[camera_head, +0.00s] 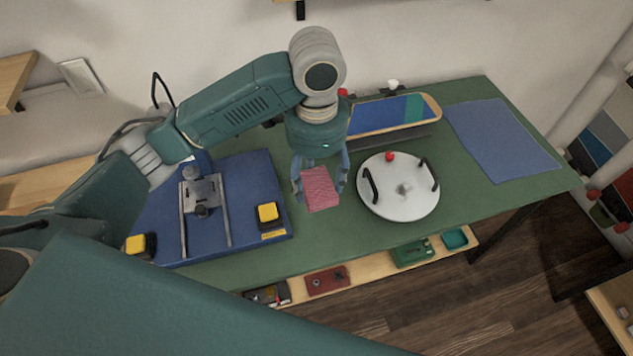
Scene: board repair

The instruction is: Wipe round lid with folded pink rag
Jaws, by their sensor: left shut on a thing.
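The folded pink rag (320,189) is between the fingers of my left gripper (320,183), which is shut on it. The gripper points down over the green workbench, just left of the round lid. The round lid (404,192) is pale grey-white, with two dark handles, a small red knob near its far edge and a grey mark or fitting at its middle. The rag and the lid look apart in this view; the rag's exact height is hard to tell. My right gripper is not in view.
A blue fixture board (250,180) with rails and yellow-topped blocks lies left. A blue mat (503,138) lies right. A wooden ledge with small trays (327,280) runs along the front. Bare green bench (500,198) shows right of the lid.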

